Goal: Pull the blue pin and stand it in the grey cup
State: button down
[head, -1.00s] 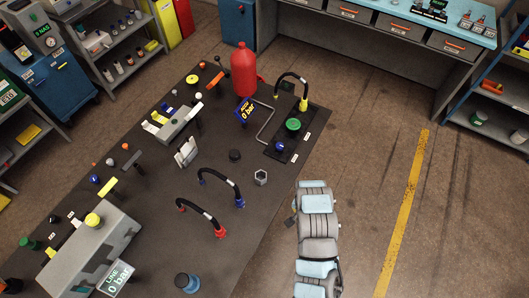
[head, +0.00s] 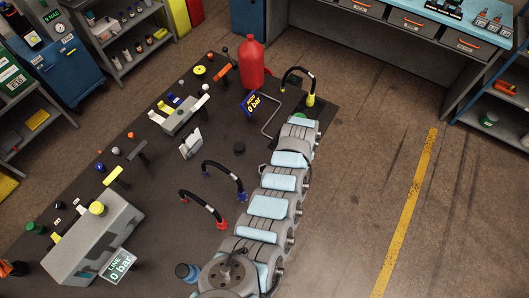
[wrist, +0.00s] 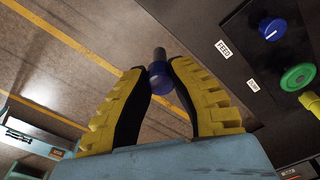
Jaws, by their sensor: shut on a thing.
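The blue pin (wrist: 161,88) shows in the wrist view, with a blue head and a dark grey shaft. My gripper (wrist: 159,72) has its two yellow, black-lined fingers closed on it. The pin stands out between the fingertips, with the brown floor behind it and the dark panel off to the right. In the head view my arm reaches to the table's right edge, and I cannot make out the gripper or pin there. The grey cup is not visible in either current view; my arm covers the part of the table where it stood.
A blue knob (wrist: 272,28) and green knob (wrist: 297,77) sit on the panel right of the fingers. A red bottle (head: 251,64), a yellow-ended black hose (head: 297,70) and a bent rod (head: 271,117) stand near my arm's end. Open floor (head: 365,180) lies to the right.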

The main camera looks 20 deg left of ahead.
jog(key=s+a+r+m, duration=0.1)
jog(key=s+a, duration=0.1)
jog(key=a, duration=1.2)
jog(key=shift+r+m, duration=0.3)
jog(key=shift+m, duration=0.1)
jog(key=shift+p, duration=0.35)
notch_tip(320, 180, down, 6)
jog(key=b, duration=0.5)
jog(key=shift+f+b, duration=2.8)
dwell(1.4)
jog(key=c, duration=1)
grip_release()
jog(key=shift+r, duration=0.1)
jog(key=shift+r, duration=0.1)
